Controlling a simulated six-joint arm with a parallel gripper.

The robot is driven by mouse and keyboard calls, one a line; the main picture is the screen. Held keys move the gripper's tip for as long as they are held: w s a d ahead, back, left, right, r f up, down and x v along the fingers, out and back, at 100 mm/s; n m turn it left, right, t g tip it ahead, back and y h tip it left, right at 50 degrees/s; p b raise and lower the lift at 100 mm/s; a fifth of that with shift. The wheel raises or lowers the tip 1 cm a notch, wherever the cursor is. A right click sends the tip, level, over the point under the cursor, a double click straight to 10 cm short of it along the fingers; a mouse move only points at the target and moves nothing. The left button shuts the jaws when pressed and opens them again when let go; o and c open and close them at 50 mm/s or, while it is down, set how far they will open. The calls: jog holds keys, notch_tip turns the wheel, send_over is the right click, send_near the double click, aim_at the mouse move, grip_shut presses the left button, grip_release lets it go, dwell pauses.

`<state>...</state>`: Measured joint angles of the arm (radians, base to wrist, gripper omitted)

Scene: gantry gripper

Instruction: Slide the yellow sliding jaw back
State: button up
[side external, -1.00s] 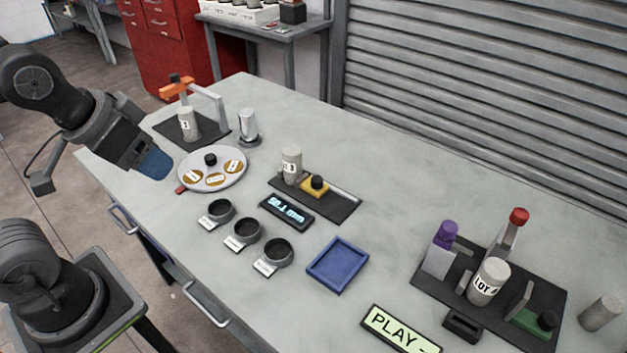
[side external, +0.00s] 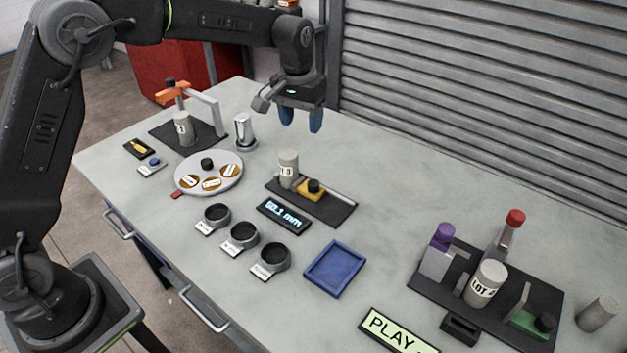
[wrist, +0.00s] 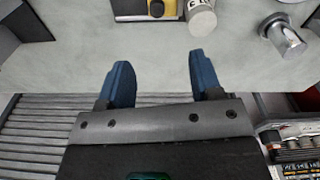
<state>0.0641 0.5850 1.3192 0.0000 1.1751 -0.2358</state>
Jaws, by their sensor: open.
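The yellow sliding jaw (side external: 309,191) has a black knob on top and sits on a dark rail base (side external: 335,210). A grey labelled cylinder (side external: 288,168) stands upright at the jaw's left; whether they touch I cannot tell. My gripper (side external: 301,122) is open and empty, its blue fingers pointing down above the table behind the jaw. In the wrist view the fingers of my gripper (wrist: 157,78) are spread apart, and the yellow jaw (wrist: 164,3) is cut off at the top edge beside the cylinder (wrist: 201,18).
A readout (side external: 285,213) lies in front of the rail. A metal post (side external: 243,130), a round plate (side external: 232,170) and several ring cups stand to the left. A blue tray (side external: 336,268) and a dark fixture board (side external: 428,288) are to the right. The table's back strip is clear.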

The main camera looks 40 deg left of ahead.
send_near(314, 182)
jog(key=shift+g, duration=0.4)
jog(key=f, duration=0.9)
jog(key=shift+w+f, duration=0.2)
jog(key=shift+w, duration=0.05)
jog(key=shift+c, duration=0.3)
grip_shut()
